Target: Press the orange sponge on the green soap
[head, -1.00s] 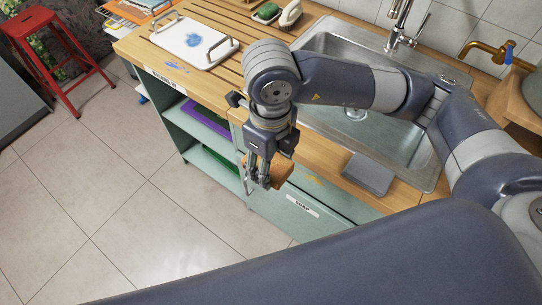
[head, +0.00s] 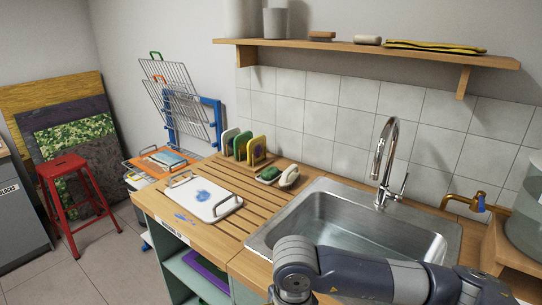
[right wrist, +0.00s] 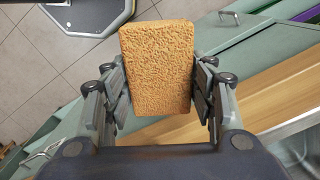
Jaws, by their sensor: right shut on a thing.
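The orange sponge (right wrist: 158,68) is a porous, rectangular block between the fingers of my right gripper (right wrist: 158,90) in the right wrist view. The gripper is shut on its two sides and holds it over the front of the cabinet and the floor. In the head view my right arm comes in at the bottom right, and its gripper and the sponge are below the picture. The green soap (head: 268,173) lies in a small dark dish on the slatted wooden counter, left of the sink and well apart from the sponge. My left gripper is not in view.
A white-handled brush (head: 289,176) lies right beside the soap. Several coloured boards in a rack (head: 245,148) stand behind it. A white tray with handles (head: 203,200) is on the counter to the left. The steel sink (head: 350,225) and tap (head: 385,165) are on the right.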

